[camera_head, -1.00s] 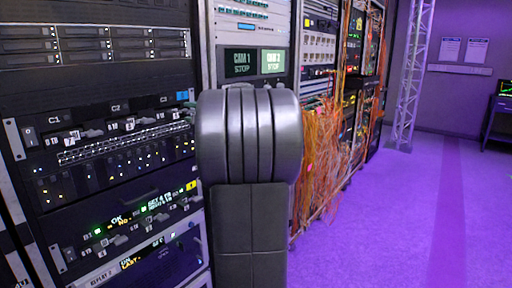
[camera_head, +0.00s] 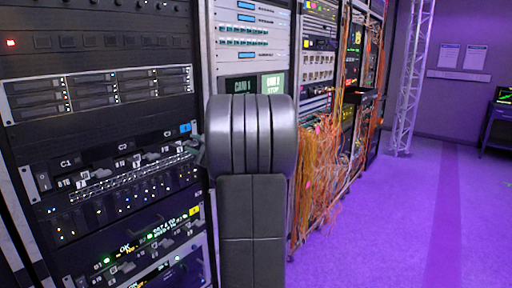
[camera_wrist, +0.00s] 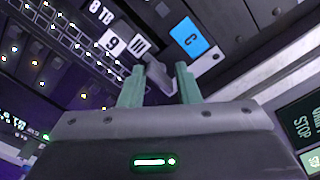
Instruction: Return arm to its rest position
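My gripper (camera_wrist: 160,88) shows in the wrist view with its two pale green fingers apart. A grey lever (camera_wrist: 158,76) on the rack panel appears between the fingertips. Neither finger looks closed on it; I cannot tell how far in front of it they are.
The equipment rack (camera_head: 105,90) with switches and lit displays is close on the left. Orange cables (camera_head: 318,165) hang along the racks behind my arm. A truss column (camera_head: 412,80) stands at the back. The purple floor (camera_head: 400,215) on the right is clear.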

